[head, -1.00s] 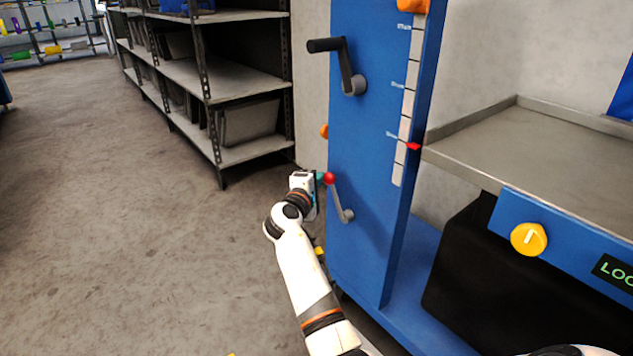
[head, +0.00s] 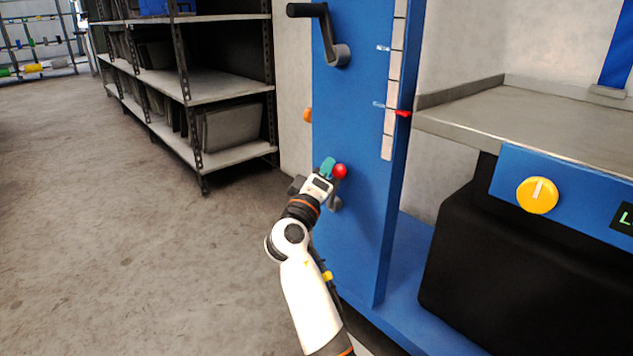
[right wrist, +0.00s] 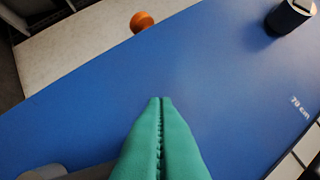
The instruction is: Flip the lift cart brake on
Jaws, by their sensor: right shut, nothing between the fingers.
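The brake lever (head: 335,203) is a short grey arm with a red ball knob (head: 340,171), low on the blue upright panel of the lift cart (head: 365,215). It stands nearly upright, knob at the top, its lower part partly hidden by my wrist. My right gripper (head: 328,165) has teal fingers, shut and empty, just left of the knob; whether they touch it I cannot tell. In the right wrist view the shut fingers (right wrist: 161,100) point over the blue panel, and the red knob does not show. My left gripper is not in view.
A crank handle (head: 325,30) juts out above the lever. An orange knob (head: 308,115) sits at the panel's left edge. The cart's grey platform (head: 540,120) and a yellow dial (head: 537,195) are at right. Grey shelving (head: 215,85) stands behind; the floor at left is clear.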

